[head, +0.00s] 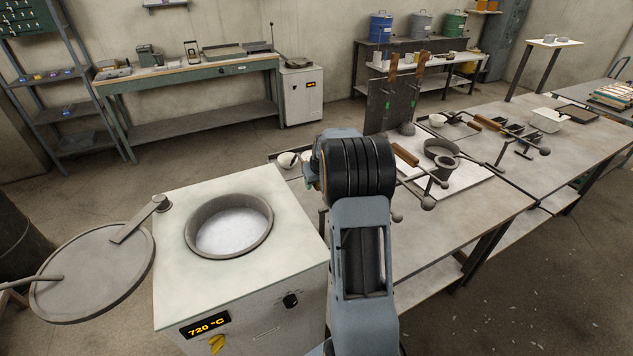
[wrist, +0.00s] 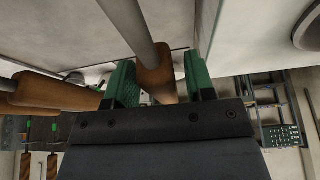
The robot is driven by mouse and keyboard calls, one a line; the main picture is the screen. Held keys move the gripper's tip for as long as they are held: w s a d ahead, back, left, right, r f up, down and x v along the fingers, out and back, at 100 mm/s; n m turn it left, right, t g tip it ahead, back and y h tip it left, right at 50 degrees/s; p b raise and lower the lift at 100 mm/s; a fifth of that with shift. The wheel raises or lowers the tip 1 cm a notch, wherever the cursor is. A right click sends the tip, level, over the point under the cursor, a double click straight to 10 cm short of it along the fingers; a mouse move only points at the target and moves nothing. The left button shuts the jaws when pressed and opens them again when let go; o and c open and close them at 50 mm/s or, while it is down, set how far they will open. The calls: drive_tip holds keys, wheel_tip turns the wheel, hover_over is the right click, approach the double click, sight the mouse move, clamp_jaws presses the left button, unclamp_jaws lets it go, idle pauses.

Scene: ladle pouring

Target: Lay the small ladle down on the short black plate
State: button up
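My gripper (wrist: 160,80) shows in the wrist view as two green fingers either side of a wooden ladle handle (wrist: 155,75). The handle lies close to the left finger, with a narrow gap beside the right one; whether the fingers press on it is unclear. A grey rod (wrist: 128,18) runs from this handle to the top edge. That ladle's bowl is out of view there. In the head view my arm hides the gripper. A low dark plate edge (head: 276,156) shows left of my arm by small pale cups (head: 288,159); I cannot tell if it is the short black plate.
The furnace (head: 230,225) stands left of my arm. Another wooden-handled ladle (head: 404,155) lies to the right, near a grey cup (head: 445,168); its handle seems to show in the wrist view (wrist: 50,92). The bench front (head: 470,220) is clear.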

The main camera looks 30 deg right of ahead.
drive_tip(key=shift+o, duration=0.6)
drive_tip(key=shift+s+f, duration=0.1)
drive_tip(key=shift+f, duration=0.1)
drive_tip(key=w+p+v, duration=0.1)
drive_tip(key=p+v, duration=0.1)
drive_tip(key=v, duration=0.8)
drive_tip(key=w+r+p+v, duration=0.1)
drive_tip(key=p+v, duration=0.1)
drive_tip(key=v, duration=0.8)
drive_tip(key=shift+w+d+r, duration=0.2)
drive_tip(key=shift+w+r, duration=0.1)
